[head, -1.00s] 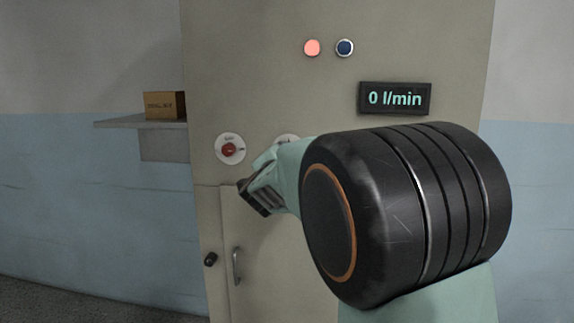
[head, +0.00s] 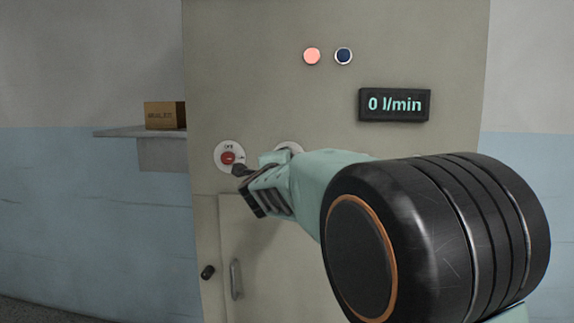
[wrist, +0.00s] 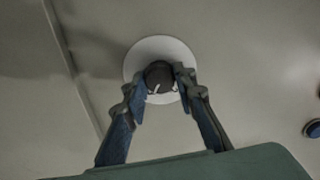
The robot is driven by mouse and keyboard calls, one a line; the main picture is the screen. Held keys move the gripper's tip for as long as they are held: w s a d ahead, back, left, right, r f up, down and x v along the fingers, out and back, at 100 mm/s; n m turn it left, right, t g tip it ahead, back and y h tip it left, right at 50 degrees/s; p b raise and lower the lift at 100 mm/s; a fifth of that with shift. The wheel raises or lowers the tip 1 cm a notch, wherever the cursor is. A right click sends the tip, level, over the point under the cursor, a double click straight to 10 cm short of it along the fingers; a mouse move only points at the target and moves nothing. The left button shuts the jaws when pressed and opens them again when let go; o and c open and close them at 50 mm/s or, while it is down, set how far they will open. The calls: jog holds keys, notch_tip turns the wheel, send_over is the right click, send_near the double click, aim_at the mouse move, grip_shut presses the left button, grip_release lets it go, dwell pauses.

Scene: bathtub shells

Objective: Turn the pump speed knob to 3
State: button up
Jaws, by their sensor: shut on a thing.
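A dark round knob (wrist: 158,72) on a white dial plate sits between the fingers of my gripper (wrist: 160,84) in the wrist view. The fingers are shut on it from both sides. A pale mark shows on the knob, but its scale is unreadable. In the head view my gripper (head: 250,184) reaches the cabinet front from the right. It hides the knob there; only the top of its white dial plate (head: 290,146) shows. The display (head: 394,105) reads 0 l/min.
A red knob (head: 228,158) on its own white plate is left of the held one. A pink-lit button (head: 312,56) and a dark blue button (head: 344,56) are above. Below are a door handle (head: 236,279) and black latch (head: 208,272). A shelf holds a box (head: 165,115).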

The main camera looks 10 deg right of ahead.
dwell(0.3)
jog(key=o, duration=1.2)
jog(key=shift+c, duration=0.2)
jog(key=v, duration=0.7)
jog(key=shift+s, duration=0.2)
jog(key=shift+a+r, duration=0.1)
jog(key=shift+r, duration=0.05)
